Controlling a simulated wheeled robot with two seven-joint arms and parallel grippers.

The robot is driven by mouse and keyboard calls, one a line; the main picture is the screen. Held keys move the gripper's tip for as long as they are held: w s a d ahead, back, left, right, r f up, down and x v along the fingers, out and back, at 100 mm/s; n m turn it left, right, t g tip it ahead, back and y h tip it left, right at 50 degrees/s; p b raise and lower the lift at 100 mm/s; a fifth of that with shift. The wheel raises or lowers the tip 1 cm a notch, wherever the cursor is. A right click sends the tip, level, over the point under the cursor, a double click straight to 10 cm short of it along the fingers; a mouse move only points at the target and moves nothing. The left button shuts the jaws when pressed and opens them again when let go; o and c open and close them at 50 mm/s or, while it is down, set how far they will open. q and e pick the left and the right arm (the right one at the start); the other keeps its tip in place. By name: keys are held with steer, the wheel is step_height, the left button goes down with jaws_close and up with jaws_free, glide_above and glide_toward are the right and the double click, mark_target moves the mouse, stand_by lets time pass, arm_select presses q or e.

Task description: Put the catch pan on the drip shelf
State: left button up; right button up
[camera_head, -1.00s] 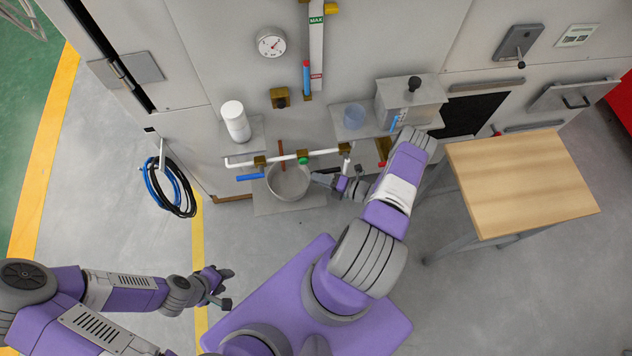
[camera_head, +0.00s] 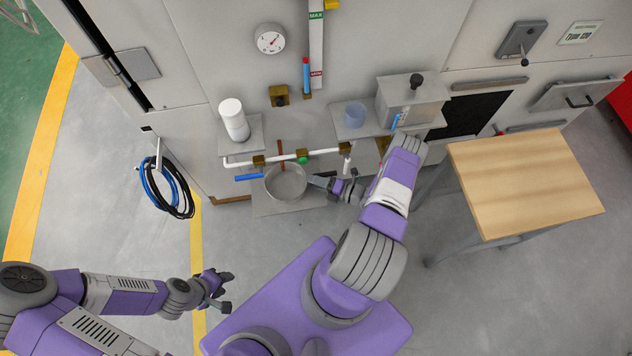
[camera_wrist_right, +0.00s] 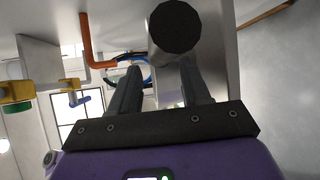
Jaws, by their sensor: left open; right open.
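The catch pan (camera_head: 287,182) is a round grey metal pan in the middle of the head view. It appears to rest on the low drip shelf (camera_head: 290,207), a flat grey plate against the machine. Its handle (camera_head: 318,181) points right, toward my right gripper (camera_head: 335,184). That gripper is open. In the right wrist view, the handle's dark round end (camera_wrist_right: 175,27) is just beyond the two spread fingers (camera_wrist_right: 160,80). I cannot tell whether any finger touches it. My left gripper (camera_head: 224,290) is open and empty over the floor at lower left.
A white pipe (camera_head: 290,156) with a blue-handled valve (camera_head: 249,178) runs just above the pan. A wooden table (camera_head: 525,180) is at right. A hose coil (camera_head: 168,188) hangs left.

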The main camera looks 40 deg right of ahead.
steer(key=shift+s+r, duration=0.1)
steer(key=p+v, duration=0.1)
steer(key=v, duration=1)
steer(key=shift+s+d+p, duration=0.2)
steer(key=shift+s+p, duration=0.1)
steer(key=shift+s, duration=0.05)
